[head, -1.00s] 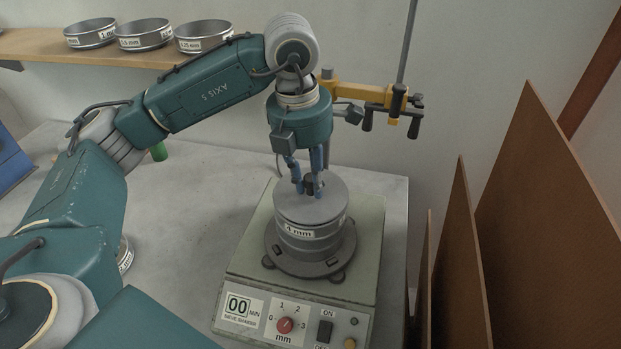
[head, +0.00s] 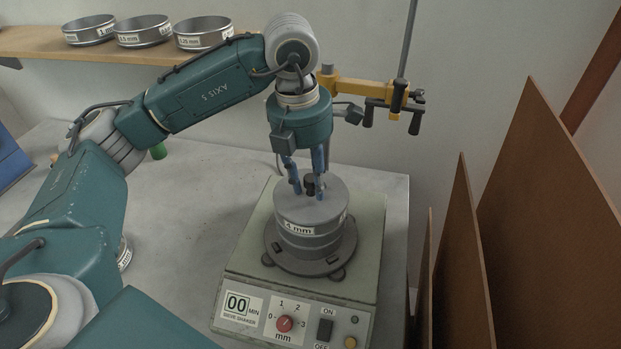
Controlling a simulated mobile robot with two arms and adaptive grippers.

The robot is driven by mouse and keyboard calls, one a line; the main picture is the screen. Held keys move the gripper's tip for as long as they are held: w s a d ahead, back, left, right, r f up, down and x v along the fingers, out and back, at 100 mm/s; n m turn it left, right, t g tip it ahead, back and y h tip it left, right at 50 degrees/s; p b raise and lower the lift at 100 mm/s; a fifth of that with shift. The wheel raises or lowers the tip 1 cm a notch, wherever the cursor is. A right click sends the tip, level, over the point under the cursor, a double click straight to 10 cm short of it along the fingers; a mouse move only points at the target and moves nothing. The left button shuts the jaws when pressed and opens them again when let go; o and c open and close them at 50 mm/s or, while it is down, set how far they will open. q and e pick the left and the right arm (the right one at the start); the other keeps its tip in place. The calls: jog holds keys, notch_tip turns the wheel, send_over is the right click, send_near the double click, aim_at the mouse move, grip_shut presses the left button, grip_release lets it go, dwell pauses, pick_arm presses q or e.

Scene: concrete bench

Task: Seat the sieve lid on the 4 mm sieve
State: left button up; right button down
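The sieve lid (head: 325,208) is a grey disc with a dark knob (head: 309,184) at its middle. It lies flat and level on top of the 4 mm sieve (head: 318,229), whose white label faces the front. The sieve stands on the round plate of the sieve shaker (head: 240,276). My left gripper (head: 308,192) points down over the lid. Its blue fingers are spread to either side of the knob, with gaps showing between them and it. My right gripper is not in view.
Several labelled sieves (head: 143,34) stand on a wooden shelf at the back left. A yellow clamp (head: 350,88) on a rod is behind my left wrist. Brown boards (head: 545,230) stand at the right. The bench (head: 185,215) left of the shaker is mostly clear.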

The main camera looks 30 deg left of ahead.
aim_at(304, 196)
pick_arm(q)
jog(key=shift+o, duration=0.5)
notch_tip(304, 196, up, 12)
jog(key=s, duration=0.1)
jog(key=shift+s+a, duration=0.15)
jog(key=shift+a, duration=0.2)
